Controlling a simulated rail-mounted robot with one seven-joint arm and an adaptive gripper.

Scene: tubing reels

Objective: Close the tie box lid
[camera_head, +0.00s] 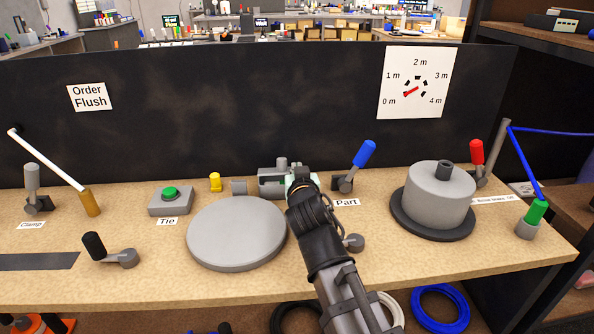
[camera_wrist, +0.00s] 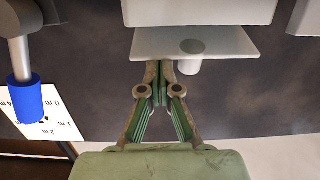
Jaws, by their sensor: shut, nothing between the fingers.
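In the wrist view, which is upside down, a pale grey box (camera_wrist: 200,12) has a thin flat plate (camera_wrist: 160,44) along its edge, with a short round knob (camera_wrist: 190,66) on the plate. I cannot tell for sure whether this plate is the tie box lid or how far it is open. In the head view, a grey block (camera_head: 270,184) with a small knob stands behind the round disc, partly hidden by my arm. My gripper (camera_wrist: 160,70) is shut and empty, its tips close to the plate; contact is unclear. My wrist hides the fingers in the head view.
A blue-handled lever (camera_head: 364,155) stands right of my gripper and shows in the wrist view (camera_wrist: 28,98). The grey disc (camera_head: 237,232) lies left of my arm, with the green "Tie" button (camera_head: 170,193) beyond. A grey reel (camera_head: 438,195) stands right. A dark panel (camera_head: 240,110) rises behind.

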